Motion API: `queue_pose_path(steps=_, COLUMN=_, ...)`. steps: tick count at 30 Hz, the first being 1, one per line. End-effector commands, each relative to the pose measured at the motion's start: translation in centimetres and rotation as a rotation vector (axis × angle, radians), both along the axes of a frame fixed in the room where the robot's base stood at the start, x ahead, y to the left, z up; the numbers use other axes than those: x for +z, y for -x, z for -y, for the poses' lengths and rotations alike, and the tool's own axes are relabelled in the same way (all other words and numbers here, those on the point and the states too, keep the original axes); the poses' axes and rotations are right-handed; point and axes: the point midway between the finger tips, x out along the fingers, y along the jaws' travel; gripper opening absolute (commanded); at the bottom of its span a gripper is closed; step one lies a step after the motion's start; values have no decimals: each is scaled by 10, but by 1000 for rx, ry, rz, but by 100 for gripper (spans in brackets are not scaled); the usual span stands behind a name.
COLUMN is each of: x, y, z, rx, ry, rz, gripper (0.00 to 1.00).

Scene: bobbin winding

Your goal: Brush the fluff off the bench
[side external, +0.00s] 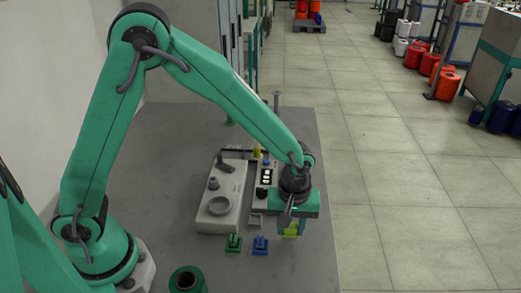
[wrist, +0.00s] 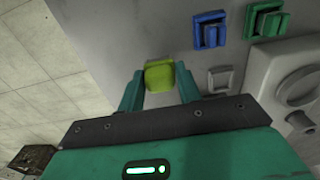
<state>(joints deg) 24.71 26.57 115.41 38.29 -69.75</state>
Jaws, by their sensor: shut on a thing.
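My gripper (side external: 291,226) is over the right front part of the grey bench (side external: 165,135), pointing down. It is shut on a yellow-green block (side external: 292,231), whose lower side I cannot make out. In the wrist view the block (wrist: 160,75) sits between the tips of my gripper's two green fingers (wrist: 158,88). I cannot tell whether the block touches the bench. No fluff can be made out on the bench in either view.
A blue clip-like piece (side external: 260,246) and a green one (side external: 234,243) lie left of my gripper. A green spool (side external: 187,280) is at the front. The bench's right edge is close.

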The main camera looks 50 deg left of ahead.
Motion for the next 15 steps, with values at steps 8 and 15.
queue_pose_path(steps=8, x=31, y=-1, z=0, rx=0, ry=3, rz=6, gripper=13)
queue_pose_path(steps=15, x=53, y=-2, z=0, rx=0, ry=3, rz=7, gripper=13)
